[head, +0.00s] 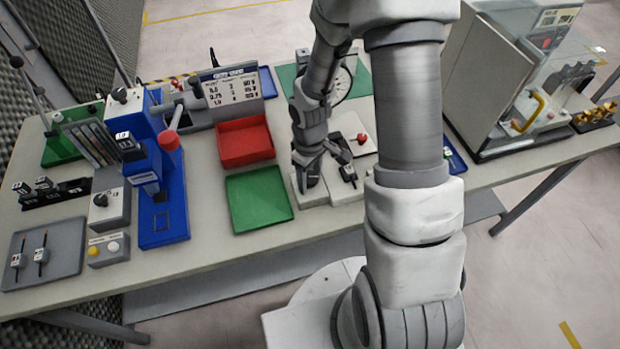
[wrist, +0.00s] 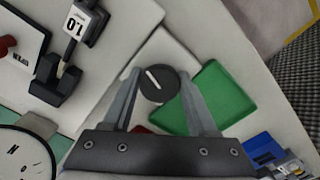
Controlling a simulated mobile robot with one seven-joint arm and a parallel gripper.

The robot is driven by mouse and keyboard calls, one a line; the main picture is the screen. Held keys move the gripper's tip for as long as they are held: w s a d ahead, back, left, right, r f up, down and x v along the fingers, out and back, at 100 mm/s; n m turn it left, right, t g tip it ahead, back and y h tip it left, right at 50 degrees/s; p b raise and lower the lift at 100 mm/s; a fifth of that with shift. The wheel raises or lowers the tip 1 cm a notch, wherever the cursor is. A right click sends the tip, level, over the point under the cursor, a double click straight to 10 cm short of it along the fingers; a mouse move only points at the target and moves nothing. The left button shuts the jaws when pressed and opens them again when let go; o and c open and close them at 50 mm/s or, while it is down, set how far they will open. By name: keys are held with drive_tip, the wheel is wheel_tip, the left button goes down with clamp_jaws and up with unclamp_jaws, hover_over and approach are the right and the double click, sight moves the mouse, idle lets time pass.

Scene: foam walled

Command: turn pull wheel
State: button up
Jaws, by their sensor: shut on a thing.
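The wheel is a round dark knob with a white pointer line, seen in the wrist view (wrist: 158,84). It sits on a pale housing (wrist: 178,54) near the table's front edge. My gripper (wrist: 159,77) points down at it, with one finger on each side, shut on the knob. In the wrist view the white line runs slantwise. In the head view my gripper (head: 318,158) is over the pale housing, and the knob is largely hidden below the fingers.
A green tray (head: 258,198) and a red bin (head: 245,142) stand left of my gripper. A black holder with a tool marked 1.0 (wrist: 62,74) is close by. A blue fixture (head: 165,205) is further left; a large grey machine (head: 490,80) is at the right.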

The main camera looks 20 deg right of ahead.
sight(310, 178)
drive_tip(key=o, duration=1.4)
drive_tip(key=shift+c, duration=0.2)
wheel_tip(310, 178, up, 18)
drive_tip(key=p, duration=0.1)
drive_tip(key=shift+f+p, duration=0.25)
drive_tip(key=shift+p, duration=0.1)
